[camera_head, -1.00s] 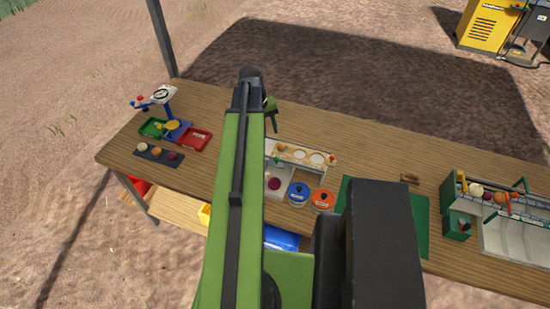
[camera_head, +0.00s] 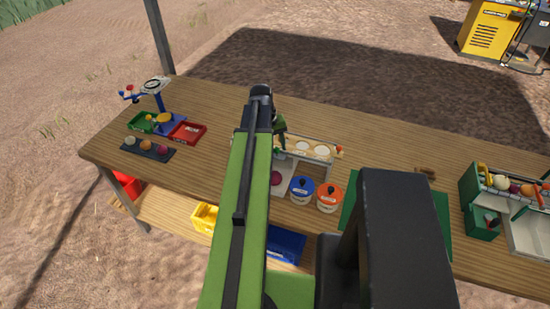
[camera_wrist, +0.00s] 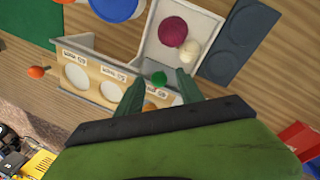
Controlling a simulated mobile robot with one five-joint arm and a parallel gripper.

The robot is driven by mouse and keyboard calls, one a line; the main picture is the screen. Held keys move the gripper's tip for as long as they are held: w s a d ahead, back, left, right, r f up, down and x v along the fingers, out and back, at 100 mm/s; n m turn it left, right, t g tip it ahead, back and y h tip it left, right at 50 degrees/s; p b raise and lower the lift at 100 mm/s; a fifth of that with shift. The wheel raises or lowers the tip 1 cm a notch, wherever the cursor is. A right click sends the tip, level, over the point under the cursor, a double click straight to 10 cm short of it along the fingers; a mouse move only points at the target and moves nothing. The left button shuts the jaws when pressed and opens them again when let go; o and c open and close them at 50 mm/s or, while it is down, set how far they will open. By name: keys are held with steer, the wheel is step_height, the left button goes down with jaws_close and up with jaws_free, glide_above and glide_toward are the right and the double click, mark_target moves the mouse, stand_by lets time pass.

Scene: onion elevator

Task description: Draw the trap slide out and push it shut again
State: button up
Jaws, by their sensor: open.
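A pale sorting stand (camera_head: 322,164) with a row of round holes stands mid-table, partly hidden by my arm. In the wrist view the stand (camera_wrist: 104,92) shows small labels and a green knob (camera_wrist: 159,78) at its edge. An orange piece with a green end (camera_wrist: 38,71) is at its other end. I cannot tell for sure which part is the trap slide. My gripper (camera_wrist: 160,76) is open, its two green fingers on either side of the green knob in the picture. I cannot tell whether they touch it. In the head view my gripper is mostly hidden behind the arm.
A white tray (camera_wrist: 157,50) with a purple and a cream ball lies beside the stand. Blue (camera_head: 302,190) and orange (camera_head: 329,197) lidded pots stand close by. A scale (camera_head: 157,85), red tray (camera_head: 187,132) and vegetable rack (camera_head: 480,186) are farther off.

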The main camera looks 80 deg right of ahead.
steer(key=shift+f, duration=0.1)
steer(key=c, duration=0.9)
jaws_close()
stand_by(0.5)
